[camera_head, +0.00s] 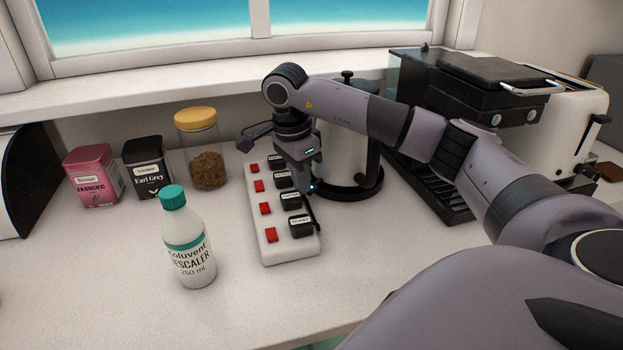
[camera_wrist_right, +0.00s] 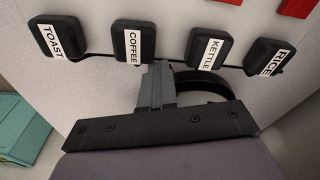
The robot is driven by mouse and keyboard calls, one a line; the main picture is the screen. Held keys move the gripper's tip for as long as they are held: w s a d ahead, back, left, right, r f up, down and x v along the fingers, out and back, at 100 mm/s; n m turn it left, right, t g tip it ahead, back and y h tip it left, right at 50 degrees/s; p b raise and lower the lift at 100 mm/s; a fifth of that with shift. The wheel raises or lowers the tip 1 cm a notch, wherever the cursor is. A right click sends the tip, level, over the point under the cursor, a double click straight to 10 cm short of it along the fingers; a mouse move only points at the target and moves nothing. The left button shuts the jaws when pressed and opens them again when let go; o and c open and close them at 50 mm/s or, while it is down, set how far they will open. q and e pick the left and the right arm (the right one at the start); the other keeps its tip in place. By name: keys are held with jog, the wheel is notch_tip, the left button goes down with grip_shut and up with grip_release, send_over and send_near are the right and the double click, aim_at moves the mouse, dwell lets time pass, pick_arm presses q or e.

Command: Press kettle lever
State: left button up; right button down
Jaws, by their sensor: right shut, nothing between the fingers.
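The white cylindrical kettle (camera_head: 345,150) stands upright on a black base beside the power strip, partly covered by my right arm. I cannot make out its lever. My right gripper (camera_head: 311,188) points down between the strip's black plugs and the kettle. Its fingers are together and empty, and they also show in the right wrist view (camera_wrist_right: 159,72). There they sit just below the COFFEE plug (camera_wrist_right: 133,44) and left of the KETTLE plug (camera_wrist_right: 208,48). I cannot tell whether they touch anything. A black curved part (camera_wrist_right: 208,84) shows behind the fingers. My left gripper is out of view.
The white power strip (camera_head: 279,250) carries red switches and labelled black plugs. A descaler bottle (camera_head: 188,245) stands left of it. A lidded jar (camera_head: 205,160), a black tin (camera_head: 148,167) and a pink tin (camera_head: 94,176) stand behind. A coffee machine (camera_head: 440,130) and toaster (camera_head: 570,118) fill the right.

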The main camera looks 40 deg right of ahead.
jog(key=shift+w+a+r, duration=0.15)
jog(key=shift+a+r, duration=0.1)
jog(key=shift+a, duration=0.2)
jog(key=shift+w+a+r, duration=0.15)
jog(key=shift+a+r, duration=0.05)
jog(key=shift+a, duration=0.25)
jog(key=shift+w+r+p, duration=0.1)
jog(key=shift+r+p, duration=0.65)
jog(key=shift+r, duration=0.1)
jog(key=r+p, duration=0.2)
jog(key=r, duration=0.1)
jog(key=shift+a+r, duration=0.15)
jog(key=shift+a, duration=0.2)
jog(key=shift+s+d+r+p, duration=0.25)
jog(key=shift+d+r+p, duration=0.5)
jog(key=shift+r+p, duration=0.4)
jog(key=shift+f, duration=0.15)
jog(key=shift+s, duration=0.1)
